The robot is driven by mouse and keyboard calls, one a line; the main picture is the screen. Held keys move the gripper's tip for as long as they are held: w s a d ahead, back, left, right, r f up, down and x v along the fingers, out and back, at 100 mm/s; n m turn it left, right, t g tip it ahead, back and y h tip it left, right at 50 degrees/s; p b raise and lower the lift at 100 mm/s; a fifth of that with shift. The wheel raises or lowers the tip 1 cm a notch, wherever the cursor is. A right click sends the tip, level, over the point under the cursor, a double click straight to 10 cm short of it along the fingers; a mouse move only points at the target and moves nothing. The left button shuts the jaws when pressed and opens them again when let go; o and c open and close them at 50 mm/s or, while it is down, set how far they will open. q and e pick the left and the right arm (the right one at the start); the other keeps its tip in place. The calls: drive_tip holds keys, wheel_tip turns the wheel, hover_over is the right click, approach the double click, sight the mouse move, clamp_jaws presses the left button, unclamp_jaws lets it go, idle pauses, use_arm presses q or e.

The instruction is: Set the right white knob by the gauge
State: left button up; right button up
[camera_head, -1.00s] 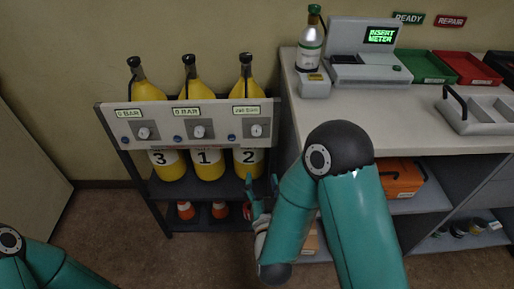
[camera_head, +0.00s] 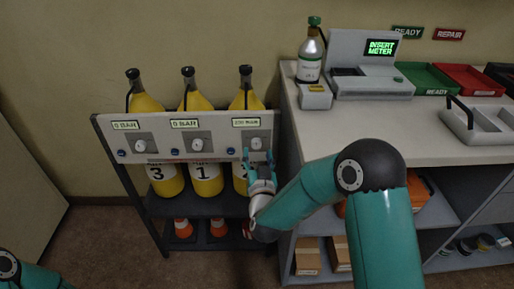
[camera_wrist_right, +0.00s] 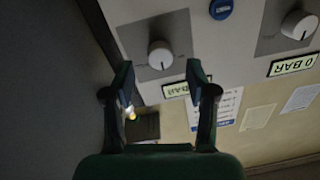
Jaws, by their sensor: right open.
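The right white knob (camera_head: 256,143) sits on a dark square plate at the right end of the grey panel, under a lit gauge (camera_head: 246,122) whose small digits I cannot read surely. My right gripper (camera_head: 259,160) is just below the knob, in front of the panel. In the right wrist view the knob (camera_wrist_right: 160,56) lies ahead of and between the two spread fingers of the open gripper (camera_wrist_right: 160,72), apart from them. Of my left arm only a link shows at the lower left; its gripper is out of view.
The middle knob (camera_head: 197,146) and left knob (camera_head: 139,146) have gauges reading 0 BAR. Blue buttons (camera_head: 203,153) sit between. Yellow cylinders (camera_head: 146,103) stand behind the panel. The counter (camera_head: 350,128) stands close on the right, with a bottle (camera_head: 311,58) on it.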

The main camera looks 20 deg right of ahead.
sight(257, 147)
drive_tip(key=shift+x, duration=1.75)
clamp_jaws()
